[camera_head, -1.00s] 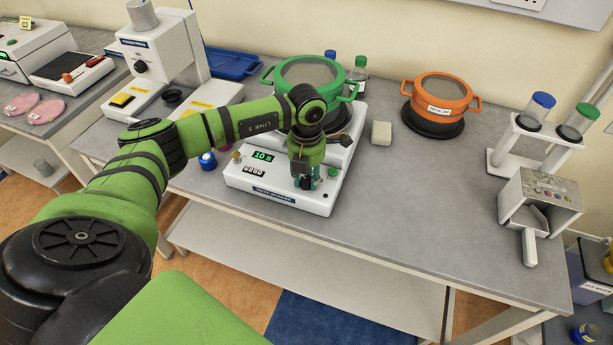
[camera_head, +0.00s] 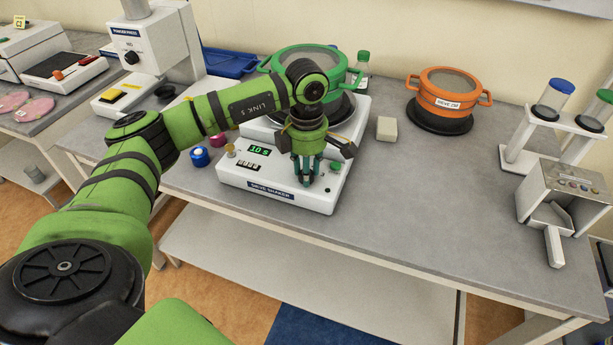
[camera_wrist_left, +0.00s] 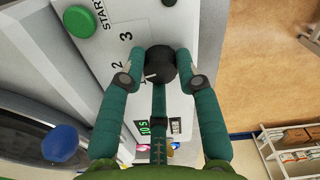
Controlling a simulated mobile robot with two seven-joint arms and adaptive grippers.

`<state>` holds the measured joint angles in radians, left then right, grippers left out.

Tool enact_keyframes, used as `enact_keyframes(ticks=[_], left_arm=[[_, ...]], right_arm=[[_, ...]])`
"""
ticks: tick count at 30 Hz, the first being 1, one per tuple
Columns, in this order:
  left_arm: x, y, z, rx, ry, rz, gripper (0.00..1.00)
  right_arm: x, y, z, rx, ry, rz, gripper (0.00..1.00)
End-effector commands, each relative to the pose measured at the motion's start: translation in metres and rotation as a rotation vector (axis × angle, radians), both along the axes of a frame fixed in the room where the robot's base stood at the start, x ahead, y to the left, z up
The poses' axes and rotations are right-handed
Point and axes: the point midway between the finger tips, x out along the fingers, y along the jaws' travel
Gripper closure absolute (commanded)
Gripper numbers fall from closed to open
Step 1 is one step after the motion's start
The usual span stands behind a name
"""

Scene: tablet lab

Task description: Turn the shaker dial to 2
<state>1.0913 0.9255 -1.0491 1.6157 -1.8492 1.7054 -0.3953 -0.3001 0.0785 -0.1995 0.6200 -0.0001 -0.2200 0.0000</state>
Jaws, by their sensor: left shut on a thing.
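The white sieve shaker (camera_head: 235,178) stands on the grey bench with a green start button (camera_wrist_left: 79,21) and a display reading 10 s. Its black dial (camera_wrist_left: 160,62) has a white pointer mark, which lies close to the partly hidden 1 in the left wrist view. The printed 2 and 3 show to the left of the dial. My left gripper (camera_head: 306,180) is over the front right of the shaker; it also shows in the left wrist view (camera_wrist_left: 158,74), with its fingers closed around the dial. In the head view the fingers hide the dial.
A green sieve (camera_head: 290,62) sits on the shaker behind my arm. An orange sieve (camera_head: 447,92) and a small pale block (camera_head: 387,128) stand to the right. A blue-capped jar (camera_head: 199,157) is left of the shaker.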

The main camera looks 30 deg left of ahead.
Motion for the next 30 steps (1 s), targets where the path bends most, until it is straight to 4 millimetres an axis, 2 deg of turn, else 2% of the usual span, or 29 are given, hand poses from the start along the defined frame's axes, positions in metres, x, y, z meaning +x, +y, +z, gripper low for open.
enact_keyframes(ticks=[3,12,29,30], left_arm=[[-0.001,0.000,-0.004,0.001,0.003,-0.076,0.99],[-0.001,0.000,-0.002,0.001,0.005,-0.190,0.99],[-0.001,0.000,-0.001,0.000,0.006,-0.214,0.99],[-0.001,0.000,-0.001,0.000,0.006,-0.214,0.51]], right_arm=[[0.000,0.000,-0.011,0.000,0.000,0.000,0.58],[0.000,0.000,-0.020,0.000,0.000,0.000,0.58],[0.000,-0.001,-0.021,-0.001,0.000,0.001,0.58],[0.000,-0.001,-0.021,-0.001,0.000,0.001,0.58]])
